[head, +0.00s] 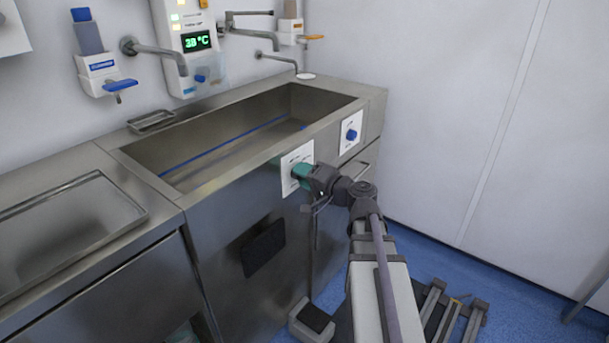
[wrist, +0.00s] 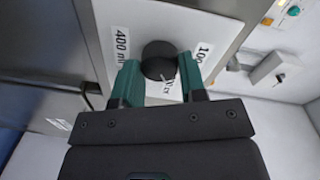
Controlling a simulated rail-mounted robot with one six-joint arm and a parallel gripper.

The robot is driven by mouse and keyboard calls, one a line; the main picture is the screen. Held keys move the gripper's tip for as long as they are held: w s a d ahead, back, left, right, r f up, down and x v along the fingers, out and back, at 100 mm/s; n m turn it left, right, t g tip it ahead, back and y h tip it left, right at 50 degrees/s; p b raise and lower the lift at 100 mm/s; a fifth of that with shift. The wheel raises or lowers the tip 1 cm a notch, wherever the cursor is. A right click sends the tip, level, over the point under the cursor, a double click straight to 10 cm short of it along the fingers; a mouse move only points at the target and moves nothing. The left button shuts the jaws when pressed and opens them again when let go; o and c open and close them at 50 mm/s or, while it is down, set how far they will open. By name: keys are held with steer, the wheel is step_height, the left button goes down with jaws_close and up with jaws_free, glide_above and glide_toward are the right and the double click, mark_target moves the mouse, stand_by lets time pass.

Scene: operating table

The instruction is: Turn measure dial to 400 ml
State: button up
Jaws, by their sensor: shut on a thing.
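The measure dial is a round black knob (wrist: 159,58) on a white plate (wrist: 180,22) in the wrist view. The plate carries a "400 ml" label (wrist: 121,45) to the left of the knob and a partly hidden "100" label to its right. More lettering below the knob is too small to read. My gripper (wrist: 163,70) has its green fingers closed on the knob, one on each side. In the head view my gripper (head: 302,172) is at the plate (head: 291,158) on the sink's front, and it hides the knob. I cannot tell the dial's setting.
A second white plate with a blue knob (head: 352,134) is close by on the right of the sink front. The steel sink basin (head: 325,101) is above. A dark panel (head: 263,248) is lower left. A small pedal-like box (head: 312,320) is on the floor.

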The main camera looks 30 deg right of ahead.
steer(key=m+y, duration=0.1)
steer(key=m, duration=1)
steer(key=m+b, duration=0.1)
steer(key=m, duration=1.1)
steer(key=shift+f+y, duration=0.2)
steer(key=shift+y, duration=0.2)
steer(key=o, duration=0.9)
steer(key=v, duration=1.1)
steer(key=shift+w+r, duration=0.1)
steer(key=shift+r, duration=0.05)
